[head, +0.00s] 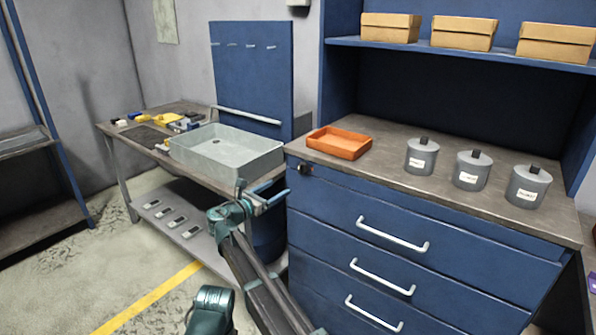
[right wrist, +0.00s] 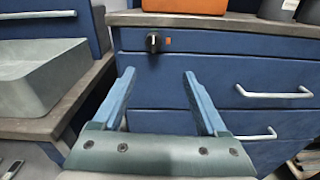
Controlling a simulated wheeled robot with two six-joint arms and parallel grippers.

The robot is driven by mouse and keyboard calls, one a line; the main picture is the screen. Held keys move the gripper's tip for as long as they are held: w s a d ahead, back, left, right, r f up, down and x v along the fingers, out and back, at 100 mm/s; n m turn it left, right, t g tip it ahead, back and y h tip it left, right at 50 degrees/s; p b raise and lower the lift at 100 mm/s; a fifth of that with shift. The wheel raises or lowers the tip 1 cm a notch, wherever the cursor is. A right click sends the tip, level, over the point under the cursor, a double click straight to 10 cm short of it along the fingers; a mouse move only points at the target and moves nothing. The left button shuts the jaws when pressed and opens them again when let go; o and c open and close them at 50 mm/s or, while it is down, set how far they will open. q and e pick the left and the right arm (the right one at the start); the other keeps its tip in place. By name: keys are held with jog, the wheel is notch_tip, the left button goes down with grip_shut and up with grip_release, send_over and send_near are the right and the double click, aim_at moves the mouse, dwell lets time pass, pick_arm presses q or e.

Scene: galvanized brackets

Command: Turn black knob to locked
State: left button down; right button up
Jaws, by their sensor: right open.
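The black knob (head: 304,169) is on the upper left of the blue drawer cabinet's front, just under the worktop. In the right wrist view the knob (right wrist: 153,42) stands out from the blue panel, its grip looking roughly upright, with a small orange mark (right wrist: 168,41) to its right. My right gripper (head: 263,191) is open and empty, in front of the cabinet and left of the knob in the head view. In the right wrist view the fingers (right wrist: 159,74) are spread, with the knob beyond and between their tips, not touched. My left gripper is not in view.
An orange tray (head: 339,143) and three grey lidded canisters (head: 421,156) stand on the worktop above. White drawer handles (head: 392,234) stick out below. A grey basin (head: 227,152) sits on the bench to the left, close to the right gripper in the head view.

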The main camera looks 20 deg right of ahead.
aim_at(299, 169)
jog(key=shift+n, duration=0.5)
jog(key=x, duration=0.4)
jog(key=r+x, duration=0.1)
jog(key=x, duration=0.4)
jog(key=w+x, duration=0.1)
jog(key=x, duration=0.3)
jog(key=shift+w+a+r, duration=0.15)
jog(key=shift+w+r, duration=0.05)
jog(key=shift+w, duration=0.05)
grip_shut()
